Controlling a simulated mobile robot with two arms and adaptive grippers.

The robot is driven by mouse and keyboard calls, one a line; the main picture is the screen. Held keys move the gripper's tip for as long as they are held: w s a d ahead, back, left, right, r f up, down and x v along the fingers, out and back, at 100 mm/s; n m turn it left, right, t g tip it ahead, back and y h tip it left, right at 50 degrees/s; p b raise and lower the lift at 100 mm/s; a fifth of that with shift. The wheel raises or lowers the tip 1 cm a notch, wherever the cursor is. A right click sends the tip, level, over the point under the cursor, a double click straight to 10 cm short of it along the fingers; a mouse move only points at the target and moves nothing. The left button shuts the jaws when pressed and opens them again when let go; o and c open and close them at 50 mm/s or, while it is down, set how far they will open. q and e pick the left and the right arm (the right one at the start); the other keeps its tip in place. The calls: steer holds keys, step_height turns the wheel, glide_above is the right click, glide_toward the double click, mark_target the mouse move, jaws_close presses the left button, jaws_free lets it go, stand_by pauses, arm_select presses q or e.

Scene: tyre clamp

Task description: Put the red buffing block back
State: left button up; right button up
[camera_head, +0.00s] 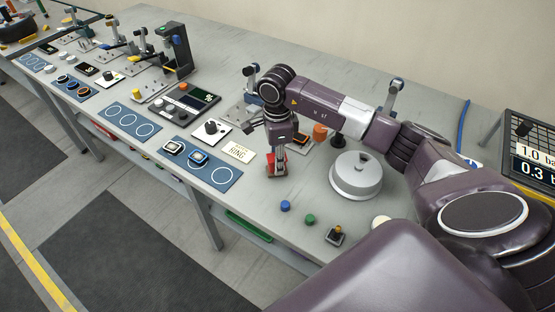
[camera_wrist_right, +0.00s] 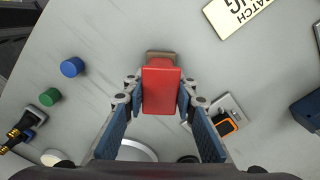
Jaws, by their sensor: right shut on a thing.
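The red buffing block (camera_head: 276,168) is upright between the fingers of my right gripper (camera_head: 277,157), low over the grey bench. In the right wrist view the red block (camera_wrist_right: 160,86) sits between both fingertips of the right gripper (camera_wrist_right: 160,95), which are shut on its sides. A brown strip shows at the block's far end. I cannot tell whether the block touches the bench top. My left gripper is not in view.
A round silver lidded dish (camera_head: 355,178) stands right of the block. A blue knob (camera_head: 285,206), a green knob (camera_head: 309,219) and a small joystick (camera_head: 336,236) are nearer the front edge. A white label plate (camera_head: 239,152) and a blue mat (camera_head: 221,179) lie to the left.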

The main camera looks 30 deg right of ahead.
steer(key=shift+f, duration=0.2)
steer(key=o, duration=1.1)
steer(key=shift+r, duration=0.15)
steer(key=shift+r, duration=0.25)
step_height(320, 180, up, 10)
steer(key=b, duration=0.3)
steer(key=shift+r, duration=0.85)
